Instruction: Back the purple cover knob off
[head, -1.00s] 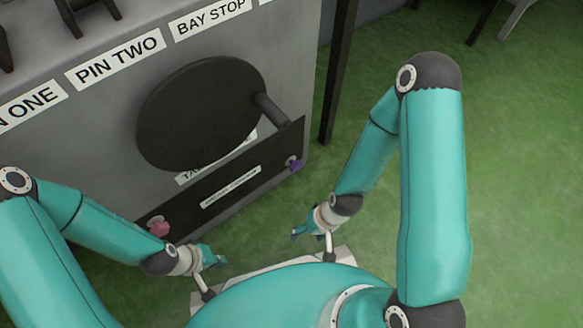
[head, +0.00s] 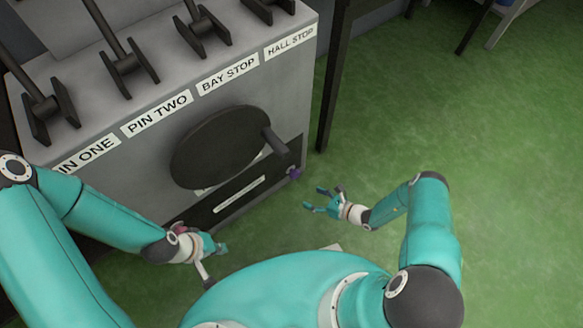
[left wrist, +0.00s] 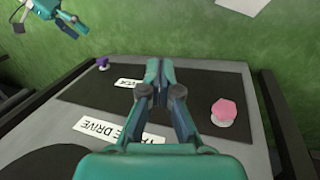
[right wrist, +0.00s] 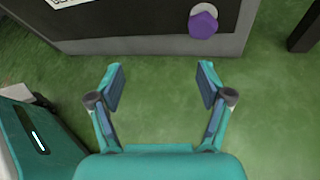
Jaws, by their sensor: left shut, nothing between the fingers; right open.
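The purple cover knob (head: 294,173) sits at the right end of the dark cover panel (head: 262,180), low on the grey cabinet. In the right wrist view the purple knob (right wrist: 203,22) is ahead of and above the fingers, slightly right of centre, and untouched. My right gripper (head: 318,200) is open and empty, a short way from the knob; its fingers (right wrist: 160,82) are spread wide. My left gripper (head: 222,248) is shut and empty near the panel's left end. A pink knob (left wrist: 223,110) lies right of the left fingers (left wrist: 158,68), apart from them.
A round black handwheel (head: 220,148) with a side handle sticks out above the panel. Levers (head: 128,68) stand on the cabinet top above labels. A dark post (head: 332,80) stands right of the cabinet. Green floor is clear to the right.

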